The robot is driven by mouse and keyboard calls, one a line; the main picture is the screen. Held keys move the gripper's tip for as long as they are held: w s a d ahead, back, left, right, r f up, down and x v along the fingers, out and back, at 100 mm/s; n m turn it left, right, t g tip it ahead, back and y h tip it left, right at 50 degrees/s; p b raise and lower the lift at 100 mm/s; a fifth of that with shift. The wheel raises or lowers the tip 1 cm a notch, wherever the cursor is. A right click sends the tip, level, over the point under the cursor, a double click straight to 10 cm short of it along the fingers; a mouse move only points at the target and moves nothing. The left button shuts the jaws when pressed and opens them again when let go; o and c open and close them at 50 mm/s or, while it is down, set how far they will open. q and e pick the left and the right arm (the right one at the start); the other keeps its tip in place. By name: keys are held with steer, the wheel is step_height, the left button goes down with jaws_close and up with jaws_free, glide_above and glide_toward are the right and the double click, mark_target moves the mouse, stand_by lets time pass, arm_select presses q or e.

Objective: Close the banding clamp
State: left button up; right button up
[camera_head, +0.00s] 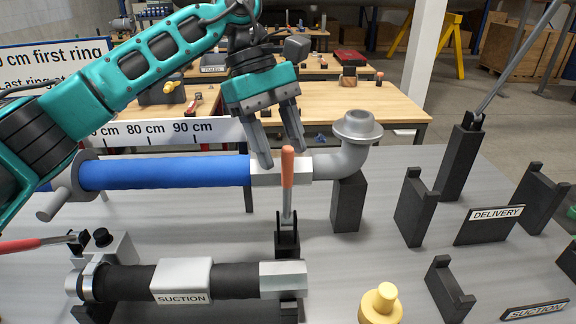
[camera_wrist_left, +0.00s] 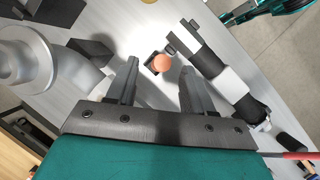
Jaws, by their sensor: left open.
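A lever with an orange grip (camera_head: 287,167) stands upright on a dark bracket (camera_head: 288,240) in the middle of the bench; it looks like a clamp lever, but I cannot tell for sure that it is the banding clamp. My left gripper (camera_head: 281,156) is open and points down just above and around the top of this lever. In the left wrist view the round orange end (camera_wrist_left: 161,63) lies between the two fingertips, with no visible contact. A second lever with a red grip (camera_head: 18,246) lies near level at the left edge.
A blue hose (camera_head: 165,172) with a grey elbow (camera_head: 352,150) runs behind the upright lever. A black hose labelled SUCTION (camera_head: 125,282) lies in front. A yellow fitting (camera_head: 380,303) and several dark cradles (camera_head: 414,210) stand to the right. Another lever post (camera_head: 460,160) rises at the right.

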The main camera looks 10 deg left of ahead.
mark_target(288, 185)
arm_select(q)
steer(key=shift+x, duration=2.1)
steer(key=shift+c, duration=0.2)
jaws_close()
